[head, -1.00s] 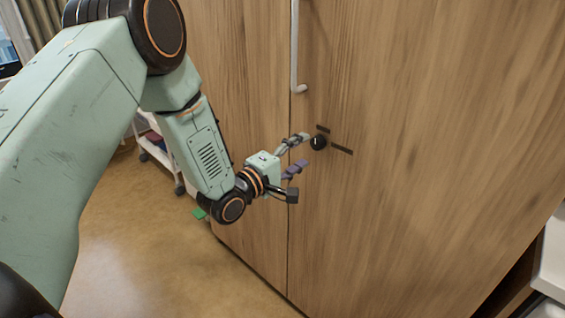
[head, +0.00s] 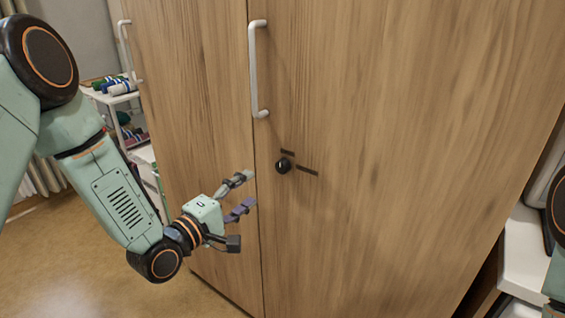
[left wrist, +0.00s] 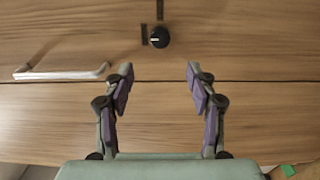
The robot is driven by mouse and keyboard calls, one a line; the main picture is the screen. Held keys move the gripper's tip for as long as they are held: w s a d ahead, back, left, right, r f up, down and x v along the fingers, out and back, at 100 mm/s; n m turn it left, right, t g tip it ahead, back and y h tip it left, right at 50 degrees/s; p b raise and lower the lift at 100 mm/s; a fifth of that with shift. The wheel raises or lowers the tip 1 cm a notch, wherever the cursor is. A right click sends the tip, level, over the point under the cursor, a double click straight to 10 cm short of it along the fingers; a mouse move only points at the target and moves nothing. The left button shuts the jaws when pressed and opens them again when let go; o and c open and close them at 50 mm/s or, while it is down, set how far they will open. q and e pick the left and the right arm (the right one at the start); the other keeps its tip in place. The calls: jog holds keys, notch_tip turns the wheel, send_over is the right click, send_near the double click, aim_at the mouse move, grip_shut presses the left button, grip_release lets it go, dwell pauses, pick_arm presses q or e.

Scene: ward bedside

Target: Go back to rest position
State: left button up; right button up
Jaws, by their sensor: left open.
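My left gripper (head: 252,190) is open and empty, in front of the wooden cabinet (head: 400,130), left of and below a black round knob (head: 283,165). In the left wrist view my gripper's two fingers (left wrist: 160,85) stand apart with nothing between them, and the knob (left wrist: 159,37) lies beyond them. The knob has a white mark and two dark strips beside it. Part of my right arm (head: 558,225) shows at the right edge of the head view; its gripper is not in view.
A white bar handle (head: 254,70) stands out above the knob. A white shelf cart (head: 115,95) with rolled items is at the left. A white surface (head: 522,255) is at the lower right. Open floor (head: 80,260) lies at the lower left.

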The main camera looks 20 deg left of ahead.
pick_arm(q)
jog(key=s+f+m+g+y, duration=0.2)
jog(key=s+f+m+g, duration=0.4)
jog(key=f, duration=0.4)
jog(key=s+f+m+g+y, duration=0.2)
jog(key=s+f+m+g, duration=0.15)
jog(key=s+f, duration=0.45)
jog(key=s+f+m+g+y, duration=0.1)
jog(key=s+f, duration=0.4)
jog(key=s, duration=0.6)
jog(key=s+f+m+g+y+b, duration=0.1)
jog(key=s+f+m+g, duration=0.2)
jog(key=s+f+g, duration=0.3)
jog(key=s+d, duration=0.1)
jog(key=s, duration=0.4)
jog(key=shift+s+b, duration=0.3)
jog(key=shift+s, duration=0.1)
jog(key=shift+a+g, duration=0.1)
jog(key=shift+g, duration=0.15)
jog(key=shift+r, duration=0.1)
jog(key=shift+c, duration=0.4)
